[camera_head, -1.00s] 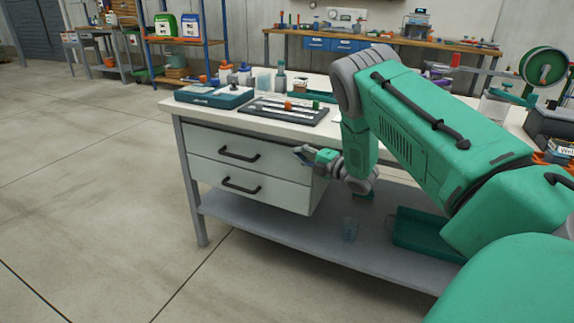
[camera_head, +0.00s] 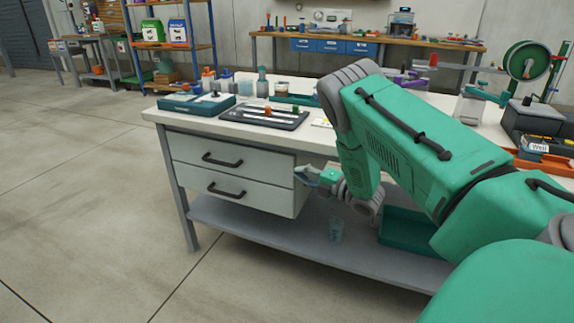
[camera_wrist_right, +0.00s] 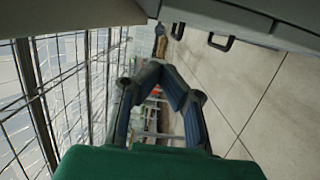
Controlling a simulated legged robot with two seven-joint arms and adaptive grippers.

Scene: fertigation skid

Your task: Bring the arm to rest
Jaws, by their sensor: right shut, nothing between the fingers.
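My right arm (camera_head: 425,150) is green with grey joints and reaches in from the right, bent down at the elbow in front of the workbench. My right gripper (camera_head: 303,176) is beside the right end of the drawer unit, below the bench top, pointing left. It holds nothing. In the right wrist view its two dark fingers (camera_wrist_right: 165,72) meet at the tips. Both drawers (camera_head: 228,172) have dark handles and look closed. I cannot tell whether the gripper touches the drawer unit. My left gripper is out of view.
The bench top (camera_head: 160,117) carries a teal box (camera_head: 197,104), a dark tray (camera_head: 245,121) and bottles. The floor at left is clear. Wire mesh (camera_wrist_right: 60,80) shows in the wrist view.

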